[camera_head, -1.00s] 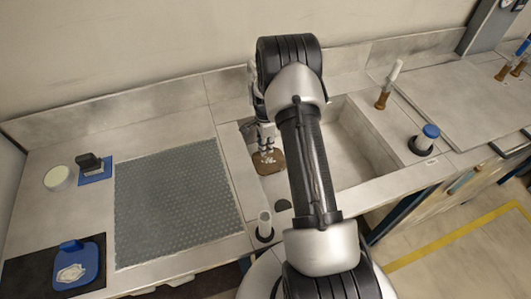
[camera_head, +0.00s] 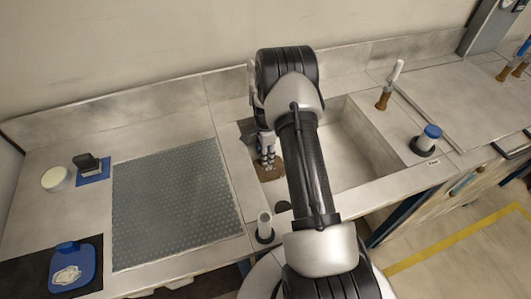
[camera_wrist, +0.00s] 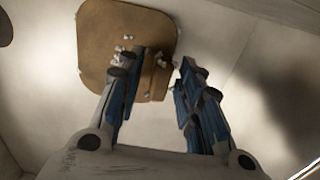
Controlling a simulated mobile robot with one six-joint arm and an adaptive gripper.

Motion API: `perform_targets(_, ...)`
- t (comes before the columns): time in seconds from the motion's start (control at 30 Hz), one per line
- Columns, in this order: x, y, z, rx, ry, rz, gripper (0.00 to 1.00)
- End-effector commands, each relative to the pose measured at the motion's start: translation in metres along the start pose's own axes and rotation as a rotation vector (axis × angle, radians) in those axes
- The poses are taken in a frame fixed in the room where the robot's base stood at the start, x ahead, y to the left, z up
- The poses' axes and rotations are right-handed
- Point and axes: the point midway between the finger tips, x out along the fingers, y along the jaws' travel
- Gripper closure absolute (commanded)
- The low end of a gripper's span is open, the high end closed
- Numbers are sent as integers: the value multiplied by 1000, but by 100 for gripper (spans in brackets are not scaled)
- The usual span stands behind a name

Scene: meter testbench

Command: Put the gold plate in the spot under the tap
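The gold plate (camera_wrist: 112,38) is a flat, rounded brown-gold piece with small white bits on it. In the head view the plate (camera_head: 270,174) lies low in the left part of the sink, partly hidden by my fingers and arm. My gripper (camera_head: 267,164) points down at it. In the wrist view my gripper (camera_wrist: 163,57) is open, its left fingertip over the plate and its right fingertip by the plate's right edge. I cannot tell whether either touches it. I cannot make out a tap; my arm covers part of the sink.
The sink's right inner wall (camera_head: 371,140) stands beside my arm. A textured grey mat (camera_head: 175,205) lies to the left. A blue-capped holder (camera_head: 426,139) and a brown-based upright piece (camera_head: 388,84) stand to the right. A white cylinder (camera_head: 264,225) stands at the front rim.

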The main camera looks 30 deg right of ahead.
Motion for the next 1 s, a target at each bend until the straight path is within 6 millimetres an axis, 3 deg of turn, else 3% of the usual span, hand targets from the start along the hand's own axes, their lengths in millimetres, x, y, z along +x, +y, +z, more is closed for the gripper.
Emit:
perform_targets(0.37, -8, 0, 0, 0, 0, -1, 65)
perform_targets(0.8, -96, -1, 0, 0, 0, -2, 65)
perform_targets(1.0, -118, 0, 0, 0, 0, -1, 65)
